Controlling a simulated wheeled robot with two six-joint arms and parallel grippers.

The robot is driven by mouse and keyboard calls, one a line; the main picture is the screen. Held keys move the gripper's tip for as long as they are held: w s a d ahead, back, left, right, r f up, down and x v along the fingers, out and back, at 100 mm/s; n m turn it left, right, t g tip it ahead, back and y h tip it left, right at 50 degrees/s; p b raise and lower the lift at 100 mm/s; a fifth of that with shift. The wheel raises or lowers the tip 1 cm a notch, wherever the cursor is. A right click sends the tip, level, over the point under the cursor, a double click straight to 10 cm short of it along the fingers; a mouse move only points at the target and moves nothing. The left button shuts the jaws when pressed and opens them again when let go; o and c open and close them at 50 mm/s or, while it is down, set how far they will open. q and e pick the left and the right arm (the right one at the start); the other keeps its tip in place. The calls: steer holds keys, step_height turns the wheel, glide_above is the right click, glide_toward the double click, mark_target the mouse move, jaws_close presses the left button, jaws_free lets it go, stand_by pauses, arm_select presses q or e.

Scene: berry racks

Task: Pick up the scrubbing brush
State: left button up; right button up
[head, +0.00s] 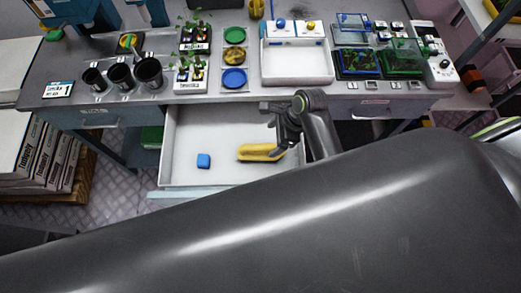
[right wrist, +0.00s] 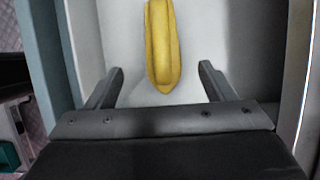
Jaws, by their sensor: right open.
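The scrubbing brush, a long yellow shape (head: 258,153), lies in the open white drawer (head: 222,125), toward its front right. It also shows in the right wrist view (right wrist: 163,48), running away from my gripper with its near end toward the jaws. My right gripper (head: 281,143) is over the drawer at the right end of the brush. In the right wrist view the right gripper (right wrist: 157,84) is open, its two fingers on either side of and short of the brush's near end. It looks empty. My left gripper is not in view.
The drawer walls stand around both. The desk above holds black cups (head: 149,73), potted plants, coloured dishes (head: 234,78) and a white tray (head: 297,67). My dark arm link covers the lower picture.

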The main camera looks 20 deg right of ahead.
mark_target(262, 146)
steer(key=x, duration=0.5)
steer(key=shift+f, duration=0.15)
steer(key=shift+w+a+p+x, duration=0.1)
steer(key=shift+a+p+x, duration=0.1)
steer(key=shift+x, duration=1.1)
steer(key=shift+w+a+p+x, duration=0.15)
steer(key=shift+x, duration=1.2)
steer(key=shift+c, duration=0.3)
steer(key=c, duration=1.1)
steer(key=shift+o, duration=0.2)
steer(key=shift+r, duration=0.3)
step_height(262, 146, up, 10)
steer(key=shift+f, duration=0.1)
